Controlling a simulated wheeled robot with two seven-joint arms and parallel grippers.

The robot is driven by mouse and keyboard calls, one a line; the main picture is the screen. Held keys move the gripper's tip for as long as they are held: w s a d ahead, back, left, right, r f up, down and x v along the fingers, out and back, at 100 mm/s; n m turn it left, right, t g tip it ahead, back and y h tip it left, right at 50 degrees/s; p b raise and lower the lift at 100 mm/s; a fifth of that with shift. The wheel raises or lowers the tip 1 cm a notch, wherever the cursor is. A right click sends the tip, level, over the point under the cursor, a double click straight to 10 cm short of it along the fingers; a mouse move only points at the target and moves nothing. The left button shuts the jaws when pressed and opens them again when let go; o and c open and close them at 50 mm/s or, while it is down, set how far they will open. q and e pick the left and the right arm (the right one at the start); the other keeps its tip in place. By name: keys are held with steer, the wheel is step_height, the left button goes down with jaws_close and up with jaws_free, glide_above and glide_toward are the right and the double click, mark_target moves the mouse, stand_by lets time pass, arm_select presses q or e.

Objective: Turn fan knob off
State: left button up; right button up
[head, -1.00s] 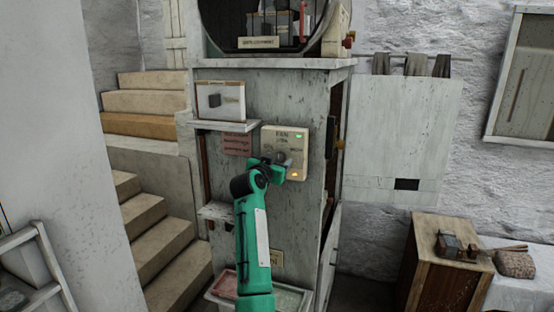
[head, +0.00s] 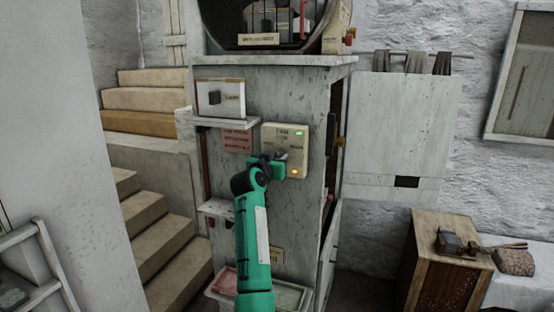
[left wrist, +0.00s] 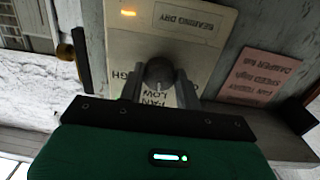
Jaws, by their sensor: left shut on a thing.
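The fan knob (left wrist: 159,72) is a round dark knob on a cream control panel (head: 298,140). My left gripper (head: 281,157) is at the panel. In the left wrist view its two fingers stand on either side of the knob, shut on it. Lettering reading "FAN" and "LOW" shows upside down beside the knob. In the head view the gripper mostly hides the knob. My right gripper is not in view.
A pink notice (head: 237,142) is left of the panel, below a small shelf (head: 225,123) with a framed card (head: 220,98). The fan housing (head: 272,20) is above. Stairs (head: 160,230) are left. A wooden cabinet (head: 440,275) stands at lower right.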

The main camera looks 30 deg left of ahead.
arm_select(q)
steer(key=n+p, duration=0.1)
steer(key=n, duration=0.9)
steer(key=shift+d, duration=0.1)
steer(key=shift+n+p, duration=0.3)
stand_by(0.3)
steer(key=o, duration=1)
steer(key=s+d+b, duration=0.3)
steer(key=s+b, duration=0.2)
steer(key=s, duration=0.8)
steer(key=shift+s+f+b, duration=0.25)
steer(key=shift+f+b, duration=0.05)
steer(key=shift+b, duration=0.1)
